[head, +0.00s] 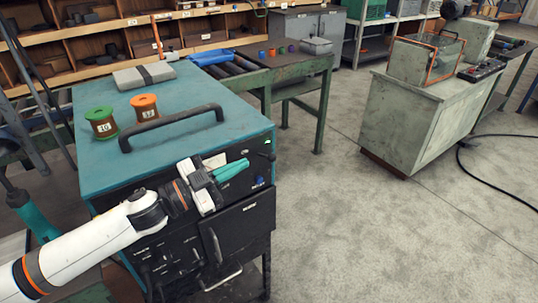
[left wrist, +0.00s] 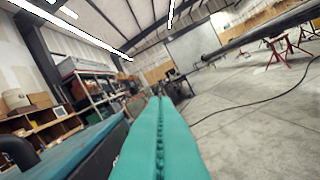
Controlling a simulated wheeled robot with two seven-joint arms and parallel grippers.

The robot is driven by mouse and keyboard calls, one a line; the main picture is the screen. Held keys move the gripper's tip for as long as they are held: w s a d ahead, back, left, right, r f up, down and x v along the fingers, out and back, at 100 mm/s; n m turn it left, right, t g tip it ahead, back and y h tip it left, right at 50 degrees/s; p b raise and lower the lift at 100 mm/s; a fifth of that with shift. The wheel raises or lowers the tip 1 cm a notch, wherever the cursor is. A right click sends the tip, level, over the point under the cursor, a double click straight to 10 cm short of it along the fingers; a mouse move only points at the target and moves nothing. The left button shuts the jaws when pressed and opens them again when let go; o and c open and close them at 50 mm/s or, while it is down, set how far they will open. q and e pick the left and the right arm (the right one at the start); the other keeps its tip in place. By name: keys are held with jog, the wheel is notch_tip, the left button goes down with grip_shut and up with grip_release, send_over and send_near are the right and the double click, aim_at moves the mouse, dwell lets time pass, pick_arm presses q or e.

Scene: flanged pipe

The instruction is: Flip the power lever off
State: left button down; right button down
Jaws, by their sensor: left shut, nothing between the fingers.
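The teal-topped machine cabinet (head: 185,95) has a black front panel with a small green light (head: 268,142) and a blue knob (head: 260,182). I cannot make out the power lever; my gripper covers part of the panel. My left gripper (head: 245,164) is in front of the panel's upper part, its teal fingers shut and empty, pointing right toward the cabinet's right edge. Whether it touches the panel I cannot tell. In the left wrist view the closed fingers (left wrist: 160,115) point along the cabinet front into the room.
A dark handle (head: 170,127) rises from the cabinet top. A green spool (head: 101,124), an orange spool (head: 146,108) and a grey block (head: 144,75) sit on it. A roller table (head: 285,67) stands behind. The floor to the right is open, with a cable (head: 470,170).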

pick_arm(q)
jog(key=shift+s+a+r+m+g, duration=0.15)
jog(key=shift+r+m+g, duration=0.1)
jog(key=shift+m+g, duration=0.05)
jog(key=r+p, duration=0.2)
jog(key=p, duration=0.1)
send_over(267, 157)
jog(key=s+d, duration=0.1)
jog(key=s, duration=0.4)
jog(key=f, duration=0.1)
jog(key=w+f, duration=0.1)
jog(key=w+a+f, duration=0.1)
jog(key=f, duration=0.1)
jog(key=shift+f, duration=0.1)
jog(key=shift+d, duration=0.1)
